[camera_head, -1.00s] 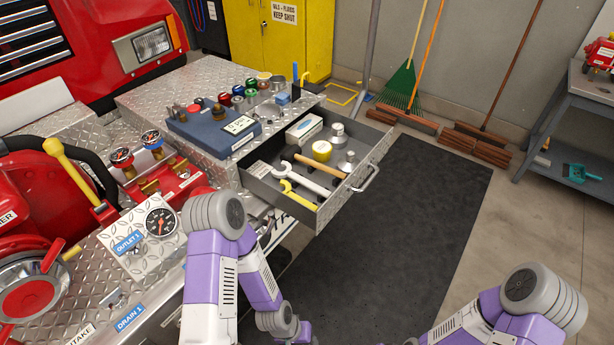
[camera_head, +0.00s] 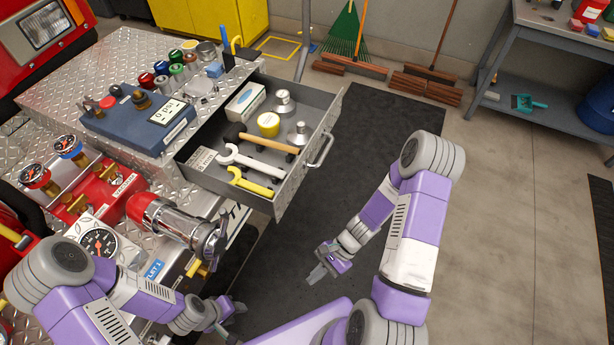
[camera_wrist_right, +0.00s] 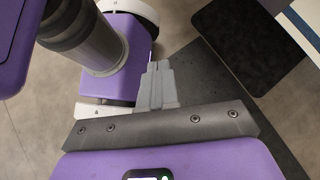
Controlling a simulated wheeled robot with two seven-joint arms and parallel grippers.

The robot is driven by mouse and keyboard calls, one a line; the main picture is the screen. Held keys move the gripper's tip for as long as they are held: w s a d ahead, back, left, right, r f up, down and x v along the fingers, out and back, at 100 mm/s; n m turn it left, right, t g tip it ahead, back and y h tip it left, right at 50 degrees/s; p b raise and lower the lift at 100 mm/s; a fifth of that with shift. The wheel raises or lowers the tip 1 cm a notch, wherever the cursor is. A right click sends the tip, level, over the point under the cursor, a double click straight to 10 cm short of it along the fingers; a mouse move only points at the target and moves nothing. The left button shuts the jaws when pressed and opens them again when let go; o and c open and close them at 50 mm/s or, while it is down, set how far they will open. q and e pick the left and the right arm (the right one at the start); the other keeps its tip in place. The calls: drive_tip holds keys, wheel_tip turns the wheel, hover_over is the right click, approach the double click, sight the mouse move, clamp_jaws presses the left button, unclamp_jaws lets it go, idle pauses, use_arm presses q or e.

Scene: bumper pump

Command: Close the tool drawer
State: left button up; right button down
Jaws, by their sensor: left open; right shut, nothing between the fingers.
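The tool drawer (camera_head: 276,197) stands pulled out from the diamond-plate truck deck, with its curved handle (camera_head: 320,151) on the right-hand front. Inside it lie wrenches (camera_head: 254,160), a hammer (camera_head: 262,143), a yellow roll (camera_head: 268,123) and metal fittings (camera_head: 284,103). My right gripper (camera_head: 318,272) is below the drawer in the picture, apart from the handle, over the dark mat. In the right wrist view its fingers (camera_wrist_right: 157,84) are together and empty. My left gripper (camera_head: 236,309) is low by the truck's side, away from the drawer; its fingers are small here.
A red nozzle (camera_head: 175,222) projects left of the drawer. The dark mat (camera_head: 375,130) right of the drawer is clear. A grey workbench (camera_head: 550,60) stands far right.

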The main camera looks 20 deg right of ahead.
drive_tip(key=w+d+r+m+t+y, duration=0.3)
drive_tip(key=w+d+r+m+t, duration=0.2)
drive_tip(key=w+m, duration=0.1)
drive_tip(key=m+t, duration=0.7)
drive_tip(key=t, duration=0.3)
approach(300, 173)
drive_tip(key=shift+h, duration=0.4)
drive_tip(key=b+x, duration=0.3)
drive_tip(key=x, duration=0.4)
drive_tip(key=shift+s+a+r+b, duration=0.15)
drive_tip(key=shift+s+r+b, duration=0.05)
drive_tip(key=shift+s+b, duration=0.1)
